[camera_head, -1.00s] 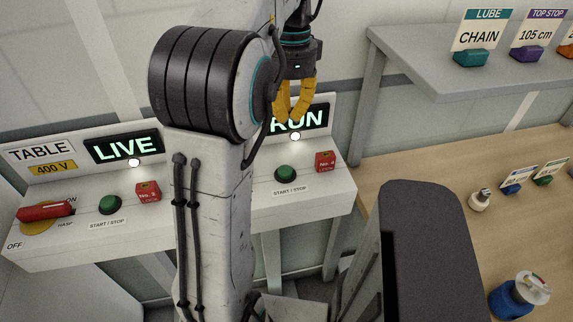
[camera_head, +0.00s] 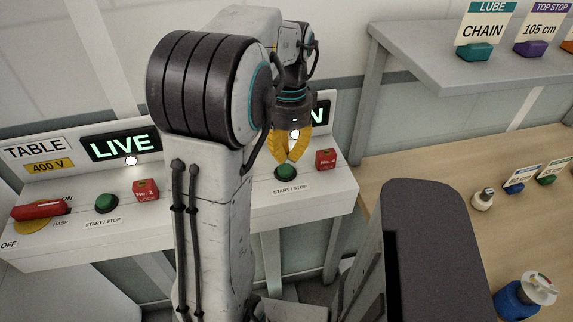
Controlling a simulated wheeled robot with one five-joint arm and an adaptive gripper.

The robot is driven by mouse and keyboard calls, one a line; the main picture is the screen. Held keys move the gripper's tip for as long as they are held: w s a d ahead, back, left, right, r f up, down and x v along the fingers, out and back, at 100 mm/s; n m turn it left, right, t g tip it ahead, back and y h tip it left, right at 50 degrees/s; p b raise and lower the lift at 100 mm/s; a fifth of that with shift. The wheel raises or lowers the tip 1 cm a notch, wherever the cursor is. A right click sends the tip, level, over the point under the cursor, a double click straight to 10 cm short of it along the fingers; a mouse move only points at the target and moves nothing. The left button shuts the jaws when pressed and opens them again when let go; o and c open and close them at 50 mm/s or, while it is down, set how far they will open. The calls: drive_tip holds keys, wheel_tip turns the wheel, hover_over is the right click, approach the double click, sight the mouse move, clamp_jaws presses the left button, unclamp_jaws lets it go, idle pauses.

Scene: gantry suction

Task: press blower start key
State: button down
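A white control panel stands along the wall. I cannot tell whether the tips touch the button. Behind the gripper a lit display (camera_head: 318,112) is mostly hidden; only its last letter shows. A second green start/stop button (camera_head: 107,203) is on the left part, under a display reading LIVE (camera_head: 125,146). No label reading "blower" is visible.
A wooden bench (camera_head: 420,160) with small labelled items and a grey shelf (camera_head: 430,62) are to the right.

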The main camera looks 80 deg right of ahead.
sight(286, 171)
drive_tip(key=shift+a+f, duration=0.15)
drive_tip(key=shift+f, duration=1.4)
wheel_tip(286, 171, down, 2)
drive_tip(key=shift+f+b, duration=0.2)
drive_tip(key=shift+b, duration=0.7)
drive_tip(key=shift+a, duration=0.15)
drive_tip(key=shift+r, duration=0.1)
drive_tip(key=shift+r+p, duration=0.6)
drive_tip(key=shift+p, duration=0.2)
wheel_tip(286, 171, up, 13)
drive_tip(key=d+p, duration=0.1)
drive_tip(key=p, duration=0.2)
drive_tip(key=shift+d, duration=0.3)
